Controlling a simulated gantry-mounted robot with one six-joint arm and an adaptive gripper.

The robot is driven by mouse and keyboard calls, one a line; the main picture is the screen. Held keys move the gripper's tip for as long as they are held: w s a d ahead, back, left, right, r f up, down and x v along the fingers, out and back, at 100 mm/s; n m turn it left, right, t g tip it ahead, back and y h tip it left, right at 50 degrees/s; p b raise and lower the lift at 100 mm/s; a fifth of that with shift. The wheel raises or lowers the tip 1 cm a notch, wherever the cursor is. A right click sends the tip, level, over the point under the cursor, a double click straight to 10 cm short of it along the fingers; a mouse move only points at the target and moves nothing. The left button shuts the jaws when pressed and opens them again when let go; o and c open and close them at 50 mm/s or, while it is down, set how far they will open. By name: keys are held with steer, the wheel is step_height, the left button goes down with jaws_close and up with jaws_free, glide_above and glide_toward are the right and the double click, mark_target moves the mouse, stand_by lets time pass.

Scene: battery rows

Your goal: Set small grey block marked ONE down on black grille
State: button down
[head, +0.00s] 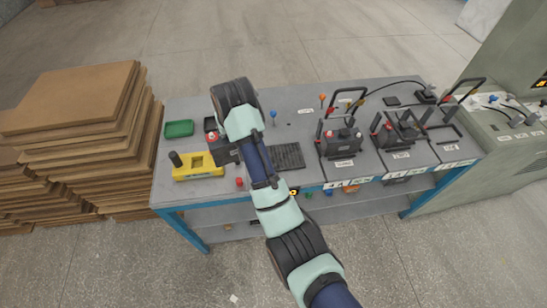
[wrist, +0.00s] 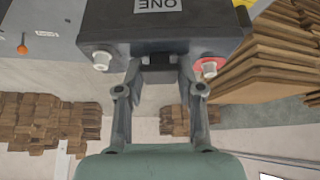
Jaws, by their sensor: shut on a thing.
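The small dark grey block marked ONE (wrist: 165,30) fills the top of the wrist view, its label upside down, with a white terminal and a red-ringed terminal. My gripper (wrist: 160,72) is shut on it. In the head view the block (head: 226,155) is partly hidden behind my arm, left of the black grille. The black grille (head: 290,156) lies on the grey table just right of my arm, with nothing on it. How high the block is above the table I cannot tell.
A yellow tool (head: 197,172) and a green tray (head: 179,129) are on the table's left. A red knob (head: 239,183) stands near the front edge and a blue one (head: 273,115) behind. Black batteries with handles (head: 342,142) stand right of the grille. Cardboard stacks (head: 80,130) are beside the table.

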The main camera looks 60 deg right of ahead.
steer(key=s+d+r+m+g+h, duration=0.15)
steer(key=s+d, duration=0.25)
steer(key=d, duration=0.4)
steer(key=s+d+r+m+t+y, duration=0.1)
steer(key=s+d+r, duration=0.25)
steer(key=d, duration=0.45)
step_height(320, 180, down, 20)
steer(key=b, duration=0.3)
steer(key=shift+a+b, duration=0.3)
steer(key=shift+b, duration=0.05)
steer(key=shift+f+g+h, duration=0.2)
steer(key=shift+g+h, duration=0.05)
steer(key=c, duration=0.7)
jaws_free()
steer(key=shift+f, duration=0.2)
steer(key=p+v, duration=0.3)
steer(key=v, duration=0.9)
steer(key=shift+r+p, duration=0.15)
steer(key=shift+p, duration=0.15)
